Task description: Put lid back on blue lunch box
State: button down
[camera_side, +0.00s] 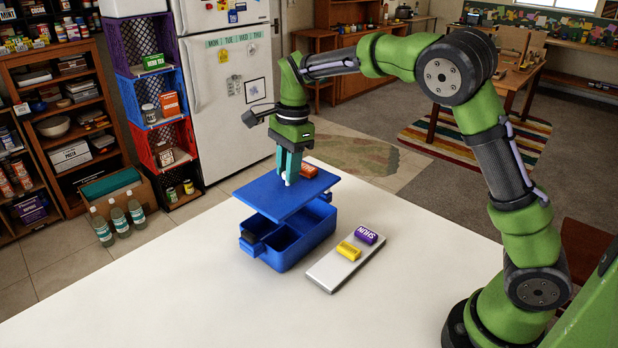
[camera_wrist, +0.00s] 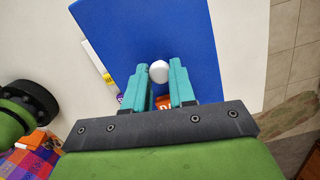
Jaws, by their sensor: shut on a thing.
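The blue lunch box (camera_side: 310,240) stands on the white table, with its divided inside partly showing. Its flat blue lid (camera_side: 270,197) is held above the box, and a gap shows between them at the front. My gripper (camera_side: 288,180) is shut on the lid's white knob, pointing down. In the wrist view the knob (camera_wrist: 159,72) sits between the teal fingertips and the lid (camera_wrist: 190,30) fills the middle. The lid hides the back part of the box, and I cannot tell whether it touches the box there.
A pale board (camera_side: 325,272) beside the box carries a yellow block (camera_side: 348,251) and a purple block (camera_side: 366,236). An orange-red item (camera_side: 309,171) lies behind the lid. The white table (camera_side: 180,300) is clear at the front left. Stacked crates and a fridge stand beyond it.

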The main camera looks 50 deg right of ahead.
aim_at(289, 188)
jog(key=shift+f, duration=2.75)
jog(key=shift+f, duration=1.15)
dwell(0.8)
jog(key=shift+c, duration=1.9)
grip_release()
jog(key=shift+r, duration=0.1)
jog(key=shift+r, duration=3.4)
grip_shut()
